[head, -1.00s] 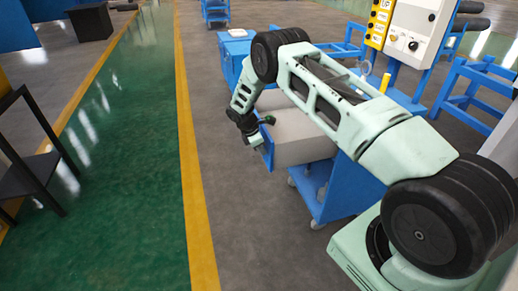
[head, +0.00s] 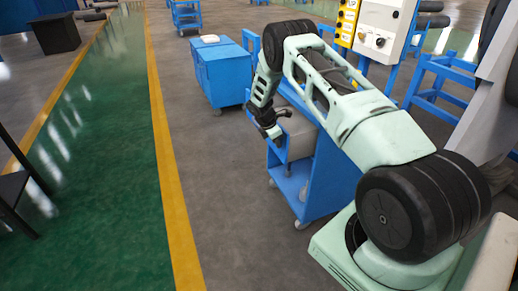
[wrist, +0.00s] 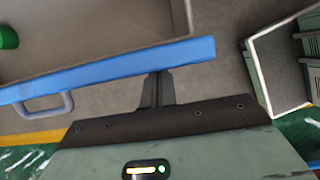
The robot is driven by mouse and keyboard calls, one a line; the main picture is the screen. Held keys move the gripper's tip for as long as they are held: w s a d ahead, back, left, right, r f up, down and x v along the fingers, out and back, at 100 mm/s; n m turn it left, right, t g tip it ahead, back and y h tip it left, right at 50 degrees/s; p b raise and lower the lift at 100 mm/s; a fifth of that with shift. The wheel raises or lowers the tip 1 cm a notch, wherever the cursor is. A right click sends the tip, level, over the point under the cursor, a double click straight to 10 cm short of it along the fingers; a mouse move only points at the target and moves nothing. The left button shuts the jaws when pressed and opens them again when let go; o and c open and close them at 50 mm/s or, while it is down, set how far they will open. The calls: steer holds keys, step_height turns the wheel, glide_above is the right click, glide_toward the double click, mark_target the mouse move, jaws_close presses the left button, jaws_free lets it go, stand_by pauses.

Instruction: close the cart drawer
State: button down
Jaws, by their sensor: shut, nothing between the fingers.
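The blue cart (head: 336,170) stands on the grey floor, with its grey-sided drawer (head: 300,142) still pulled partly out to the left. My gripper (head: 274,132) is at the drawer's outer end and partly covers it. In the wrist view the blue drawer front (wrist: 110,68) crosses the picture, with its grey handle (wrist: 48,107) at the left. My shut gripper fingers (wrist: 157,78) are at the front's edge, right of the handle, and hold nothing. Whether they touch it I cannot tell. A green item (wrist: 8,38) shows at the upper left of the wrist view.
A second blue cabinet (head: 222,75) on wheels stands behind the cart. A control box (head: 385,28) and blue frames (head: 440,90) are at the right. Open grey floor lies left of the cart, up to the yellow line (head: 165,150). A black stand (head: 15,190) is at the left edge.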

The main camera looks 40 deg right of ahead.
mark_target(298, 136)
steer(key=s+d, duration=0.1)
steer(key=d, duration=0.3)
steer(key=s+d+b, duration=0.1)
steer(key=d, duration=0.3)
steer(key=s+d, duration=0.1)
steer(key=d, duration=0.3)
steer(key=shift+s+d+b, duration=0.25)
steer(key=shift+s+b, duration=0.05)
steer(key=shift+b, duration=0.1)
steer(key=shift+s+d, duration=0.15)
steer(key=shift+d, duration=0.35)
steer(key=shift+r, duration=0.1)
steer(key=shift+a, duration=0.45)
steer(key=a, duration=0.1)
steer(key=w+a, duration=0.1)
steer(key=a, duration=0.1)
steer(key=shift+w, duration=0.1)
steer(key=b+v, duration=0.1)
steer(key=v, duration=0.9)
steer(key=shift+a, duration=0.35)
steer(key=shift+w, duration=0.15)
